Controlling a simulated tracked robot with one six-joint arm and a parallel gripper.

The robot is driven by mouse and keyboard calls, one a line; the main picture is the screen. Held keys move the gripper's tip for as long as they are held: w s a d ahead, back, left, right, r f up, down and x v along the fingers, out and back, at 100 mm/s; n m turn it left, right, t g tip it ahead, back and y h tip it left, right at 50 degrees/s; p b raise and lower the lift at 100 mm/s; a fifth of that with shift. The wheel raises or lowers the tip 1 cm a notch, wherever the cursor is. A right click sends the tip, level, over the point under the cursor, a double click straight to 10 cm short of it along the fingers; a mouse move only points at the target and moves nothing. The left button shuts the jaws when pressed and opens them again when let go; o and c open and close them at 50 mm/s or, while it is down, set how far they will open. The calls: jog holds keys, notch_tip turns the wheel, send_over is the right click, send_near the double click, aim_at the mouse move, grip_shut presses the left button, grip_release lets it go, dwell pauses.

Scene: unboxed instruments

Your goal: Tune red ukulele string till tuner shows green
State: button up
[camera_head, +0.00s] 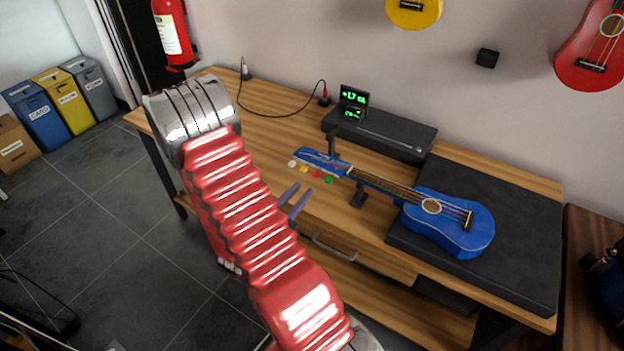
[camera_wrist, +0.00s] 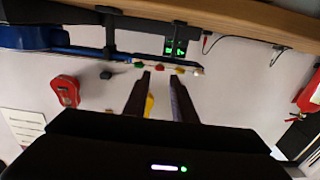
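A blue ukulele (camera_head: 448,220) lies on a dark mat, its neck held up on black supports. White (camera_head: 292,163), yellow (camera_head: 304,169), red (camera_head: 316,174) and green (camera_head: 328,180) tuning pegs line the near side of its headstock (camera_head: 322,162). The tuner (camera_head: 354,97) behind shows green characters, seemingly "+1.7" on top. My gripper (camera_head: 296,200) is open and empty, in front of the pegs. In the upside-down wrist view, the red peg (camera_wrist: 160,67) appears just beyond the gap between my fingertips (camera_wrist: 160,76); contact is not visible.
The tuner stands on a black box (camera_head: 395,138) at the back of the wooden table (camera_head: 275,130). A red-and-black cable (camera_head: 283,113) lies at the back left. A drawer handle (camera_head: 335,248) is on the table's front. A red ukulele (camera_head: 592,60) hangs on the wall.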

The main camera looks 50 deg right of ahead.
aim_at(316, 175)
jog(key=d, duration=0.6)
jog(key=shift+w+d, duration=0.35)
jog(key=shift+d, duration=0.05)
jog(key=shift+c, duration=0.2)
grip_shut()
